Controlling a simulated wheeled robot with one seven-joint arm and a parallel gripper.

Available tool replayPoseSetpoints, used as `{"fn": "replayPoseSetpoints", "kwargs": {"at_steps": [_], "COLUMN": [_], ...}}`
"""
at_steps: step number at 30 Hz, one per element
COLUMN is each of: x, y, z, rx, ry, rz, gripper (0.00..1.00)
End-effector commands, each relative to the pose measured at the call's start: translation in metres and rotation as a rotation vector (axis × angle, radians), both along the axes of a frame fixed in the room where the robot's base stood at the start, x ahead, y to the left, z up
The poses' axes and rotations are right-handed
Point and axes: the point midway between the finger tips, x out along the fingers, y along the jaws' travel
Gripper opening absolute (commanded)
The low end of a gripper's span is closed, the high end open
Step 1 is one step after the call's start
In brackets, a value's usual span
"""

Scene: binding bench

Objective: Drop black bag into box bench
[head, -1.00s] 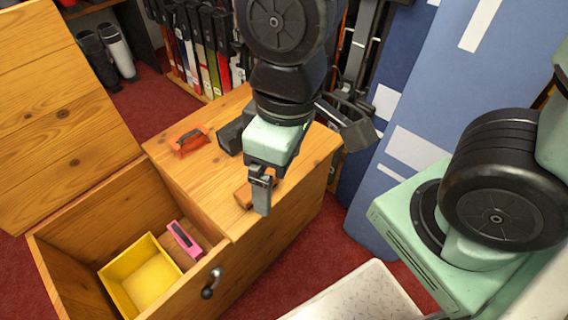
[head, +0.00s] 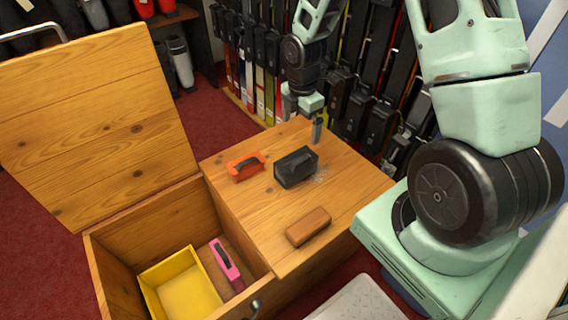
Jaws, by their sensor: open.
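The black bag (head: 295,168), a dark boxy thing with a handle on top, sits on the closed wooden top of the box bench (head: 345,190). The bench's left part is open, with its lid raised at the left. My gripper (head: 315,131) is open and empty at the back edge of the bench top, just behind and to the right of the black bag. It looks apart from the bag; its far finger is hard to make out.
An orange handled thing (head: 246,167) lies left of the bag, and a brown block (head: 308,227) lies in front. Inside the open compartment are a yellow bin (head: 181,288) and a pink handled thing (head: 226,265). The raised lid (head: 95,120) stands left; a full rack is behind.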

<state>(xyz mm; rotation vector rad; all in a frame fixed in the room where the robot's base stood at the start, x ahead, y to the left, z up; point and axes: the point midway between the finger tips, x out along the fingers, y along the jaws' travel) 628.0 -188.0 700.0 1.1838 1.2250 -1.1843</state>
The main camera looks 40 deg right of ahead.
Motion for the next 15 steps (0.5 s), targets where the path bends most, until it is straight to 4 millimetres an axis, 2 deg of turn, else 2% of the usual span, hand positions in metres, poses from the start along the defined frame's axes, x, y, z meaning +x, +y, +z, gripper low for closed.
{"fn": "replayPoseSetpoints", "kwargs": {"at_steps": [9,15], "x": [-0.001,0.000], "y": [0.002,0.002], "z": [-0.066,-0.102], "rx": [0.000,0.000], "ry": [0.004,0.003], "rz": [0.002,0.001], "gripper": [1.00,1.00]}}
